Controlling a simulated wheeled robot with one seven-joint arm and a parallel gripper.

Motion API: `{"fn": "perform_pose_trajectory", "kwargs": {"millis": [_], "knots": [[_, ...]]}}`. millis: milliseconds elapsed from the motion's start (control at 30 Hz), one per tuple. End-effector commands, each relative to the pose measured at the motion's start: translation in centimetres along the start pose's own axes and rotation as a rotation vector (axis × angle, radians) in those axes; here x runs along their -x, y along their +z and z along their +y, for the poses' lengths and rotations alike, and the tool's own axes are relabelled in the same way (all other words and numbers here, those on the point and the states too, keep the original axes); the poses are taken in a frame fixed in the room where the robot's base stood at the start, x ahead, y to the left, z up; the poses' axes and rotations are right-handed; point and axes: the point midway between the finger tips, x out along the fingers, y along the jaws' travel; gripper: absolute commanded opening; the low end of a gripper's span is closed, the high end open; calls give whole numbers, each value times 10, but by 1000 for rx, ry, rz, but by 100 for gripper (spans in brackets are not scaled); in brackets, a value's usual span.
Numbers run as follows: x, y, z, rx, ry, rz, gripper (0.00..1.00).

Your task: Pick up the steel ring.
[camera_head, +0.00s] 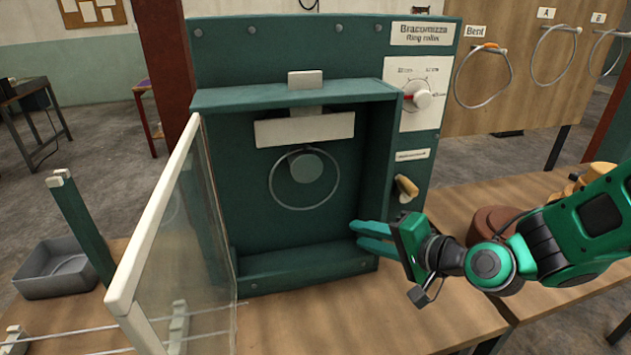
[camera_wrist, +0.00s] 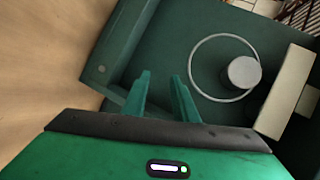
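A thin steel ring (camera_head: 272,186) hangs around a round green roller or peg (camera_head: 306,167) inside the open green machine box. In the wrist view the ring (camera_wrist: 193,70) loops around the grey-looking peg (camera_wrist: 244,72), ahead and to the right of my fingertips. My gripper (camera_head: 354,235) is at the right front of the box opening, lower and to the right of the ring. In the wrist view my gripper (camera_wrist: 160,78) has its two green fingers apart, with nothing between them. The ring does not touch the fingers.
The clear door (camera_head: 180,230) of the machine (camera_head: 225,60) stands open at the left. A cream block (camera_head: 305,130) sits above the ring. A wooden handle (camera_head: 405,187) is on the right. Other rings (camera_head: 482,103) hang on a wooden board. A grey bin (camera_head: 55,270) stands at left.

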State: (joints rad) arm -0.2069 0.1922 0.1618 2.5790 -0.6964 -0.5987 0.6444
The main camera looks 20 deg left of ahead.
Motion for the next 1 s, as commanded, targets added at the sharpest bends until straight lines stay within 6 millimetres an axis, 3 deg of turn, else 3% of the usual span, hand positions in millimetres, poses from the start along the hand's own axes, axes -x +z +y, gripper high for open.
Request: {"fn": "perform_pose_trajectory", "kwargs": {"millis": [100,233,1000], "knots": [[-18,23,-25,-138,-115,-9,26],[-25,32,-41,-233,-185,-5,26],[-102,32,-64,-264,-211,-4,26]]}}
